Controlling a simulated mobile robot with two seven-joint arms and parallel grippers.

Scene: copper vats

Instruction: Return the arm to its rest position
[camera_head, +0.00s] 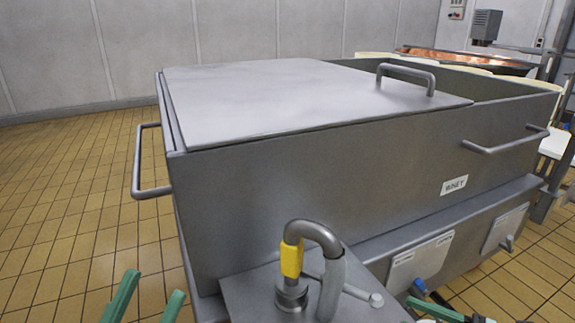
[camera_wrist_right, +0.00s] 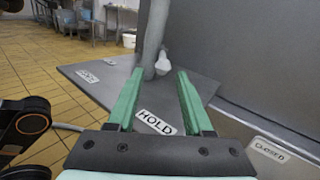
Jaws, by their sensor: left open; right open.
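My left gripper (camera_head: 148,298) shows at the bottom left of the head view, its two green fingers apart and nothing between them. It is over the tiled floor, left of the metal vat (camera_head: 330,170). My right gripper (camera_head: 448,312) shows only partly at the bottom right of the head view. In the right wrist view its green fingers (camera_wrist_right: 158,88) are spread apart, with a grey pipe (camera_wrist_right: 152,35) beyond them. I cannot tell whether they touch the pipe. Much of both arms is out of view.
The vat has a flat lid (camera_head: 270,95) with a handle (camera_head: 407,75), side handles (camera_head: 140,165) and a WHEY label (camera_head: 454,186). A bent pipe with a yellow sleeve (camera_head: 291,259) stands on a metal plate in front. A HOLD label (camera_wrist_right: 156,122) lies near the fingers. Floor is free at left.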

